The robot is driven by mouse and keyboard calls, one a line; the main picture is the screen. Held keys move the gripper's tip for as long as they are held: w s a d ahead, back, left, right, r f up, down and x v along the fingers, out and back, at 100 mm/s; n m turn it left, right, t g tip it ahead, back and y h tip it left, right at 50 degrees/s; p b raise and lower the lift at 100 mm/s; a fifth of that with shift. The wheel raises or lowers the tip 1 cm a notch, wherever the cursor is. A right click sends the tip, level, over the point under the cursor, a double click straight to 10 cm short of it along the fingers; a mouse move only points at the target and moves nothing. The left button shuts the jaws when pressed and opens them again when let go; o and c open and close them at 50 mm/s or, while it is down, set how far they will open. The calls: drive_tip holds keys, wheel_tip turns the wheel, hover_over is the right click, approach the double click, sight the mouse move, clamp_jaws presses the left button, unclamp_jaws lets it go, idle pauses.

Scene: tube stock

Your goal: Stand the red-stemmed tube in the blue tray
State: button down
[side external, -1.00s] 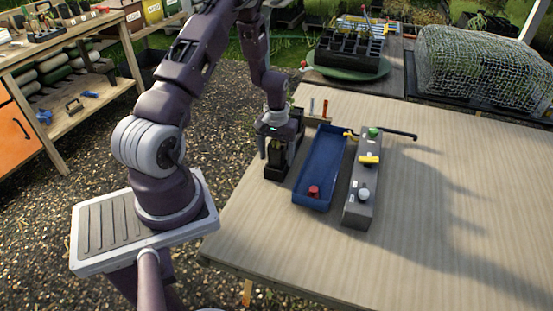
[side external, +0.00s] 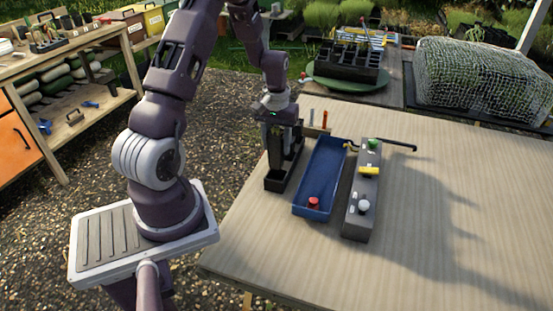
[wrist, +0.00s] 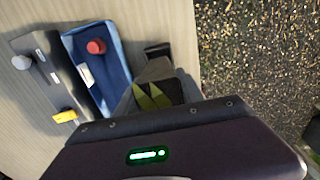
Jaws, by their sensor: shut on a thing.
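The blue tray (side external: 301,209) lies on the table, open side up. It also shows in the wrist view (wrist: 117,64). A short red cylinder (side external: 314,203) is at its near end, seen in the wrist view as a round red top (wrist: 96,47). My gripper (side external: 276,150) is left of the tray, over a black rack (side external: 279,184). In the wrist view its yellow-green fingertips (wrist: 152,96) are close together. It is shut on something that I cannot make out. A thin red-orange stem (side external: 325,118) stands upright behind the tray's far end.
A grey block (side external: 357,223) with green, yellow and white knobs stands close right of the tray. A black rod (side external: 398,146) projects right from its far end. A black multi-cell tray (side external: 350,62) and netting (side external: 472,75) are at the back. The right side of the table is clear.

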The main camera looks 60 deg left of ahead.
sight(277, 132)
wheel_tip(277, 132, up, 6)
drive_tip(key=shift+r, duration=0.25)
drive_tip(key=shift+w+a+r+n, duration=0.1)
drive_tip(key=shift+w+a+n, duration=0.05)
drive_tip(key=shift+w+n, duration=0.25)
drive_tip(key=w+d+n, duration=0.2)
drive_tip(key=w+n, duration=1.5)
drive_tip(key=shift+a+f, duration=0.15)
drive_tip(key=shift+f, duration=6.3)
drive_tip(key=shift+f, duration=0.3)
drive_tip(key=c, duration=0.7)
unclamp_jaws()
drive_tip(key=shift+o, duration=0.2)
